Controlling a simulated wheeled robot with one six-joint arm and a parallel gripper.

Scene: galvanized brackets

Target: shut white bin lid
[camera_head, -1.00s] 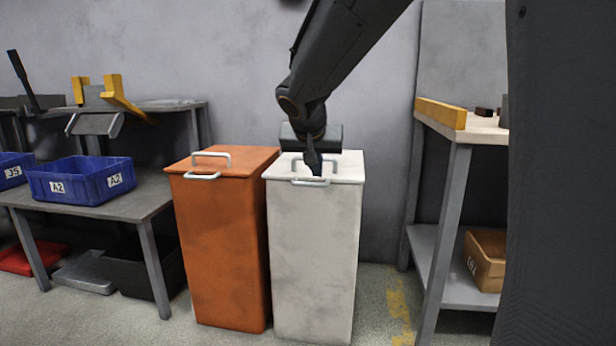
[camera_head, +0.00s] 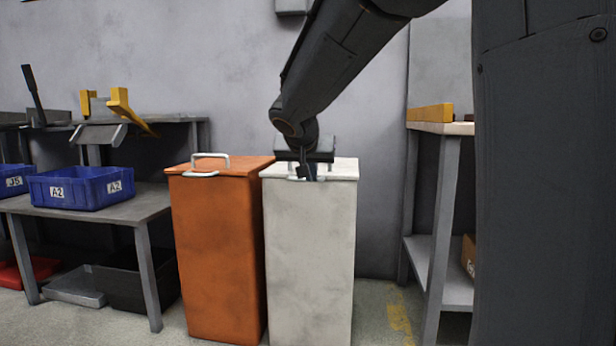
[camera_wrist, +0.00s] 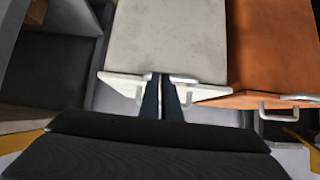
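The white bin (camera_head: 308,255) stands upright beside the orange bin. Its lid (camera_head: 340,170) lies flat over the top, and I see no gap under it. The lid and its metal front handle (camera_wrist: 185,78) also show in the wrist view, along with the bin's pale front. My gripper (camera_head: 307,177) is at the front of the lid, by the handle, and hides part of it. In the wrist view its two dark fingers (camera_wrist: 161,76) come together at the tips and overlap the handle bar. I see nothing held between them; whether they touch the lid is unclear.
The orange bin (camera_head: 217,255) stands close on the left, its lid down. A grey table (camera_head: 120,205) with blue boxes (camera_head: 80,187) is farther left. A grey shelf (camera_head: 442,285) stands at the right. A wall rises behind the bins.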

